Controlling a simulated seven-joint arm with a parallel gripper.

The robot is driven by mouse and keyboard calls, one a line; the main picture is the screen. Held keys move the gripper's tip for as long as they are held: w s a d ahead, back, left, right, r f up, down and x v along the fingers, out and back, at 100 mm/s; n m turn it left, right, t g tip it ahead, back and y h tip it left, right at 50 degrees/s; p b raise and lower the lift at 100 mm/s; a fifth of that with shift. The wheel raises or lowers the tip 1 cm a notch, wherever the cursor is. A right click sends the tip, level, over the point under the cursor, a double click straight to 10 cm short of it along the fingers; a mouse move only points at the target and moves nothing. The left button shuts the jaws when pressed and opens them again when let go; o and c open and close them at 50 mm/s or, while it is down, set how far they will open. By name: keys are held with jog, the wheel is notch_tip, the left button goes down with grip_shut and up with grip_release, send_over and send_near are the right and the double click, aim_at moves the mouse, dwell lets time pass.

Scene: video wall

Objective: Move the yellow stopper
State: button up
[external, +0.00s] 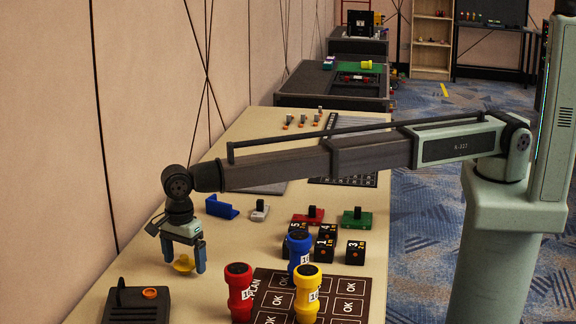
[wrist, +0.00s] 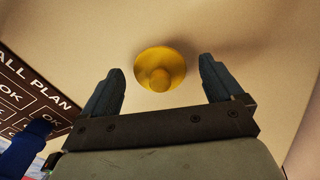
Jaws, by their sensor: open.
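The yellow stopper (external: 184,263), a round disc with a small knob, is at the left side of the table in the external view. In the wrist view the stopper (wrist: 160,68) lies beyond and between the fingertips, knob facing the camera. My gripper (external: 184,266) points down over it with one finger on each side. The gripper (wrist: 161,66) is open, and a gap shows between the stopper and each finger in the wrist view. The exact height of the fingertips above the table is hard to tell.
Red (external: 239,292), blue (external: 299,250) and yellow (external: 307,292) cylinders stand by the dark plan board (external: 350,287). Black numbered cubes (external: 356,251) sit behind them. A dark box with an orange button (external: 136,304) is front left. A blue block (external: 221,207) lies behind the gripper. The wall borders the left.

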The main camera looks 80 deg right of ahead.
jog(key=c, duration=1.1)
jog(key=shift+d, duration=10)
jog(key=o, duration=1.1)
jog(key=shift+c, duration=0.2)
notch_tip(320, 180, up, 14)
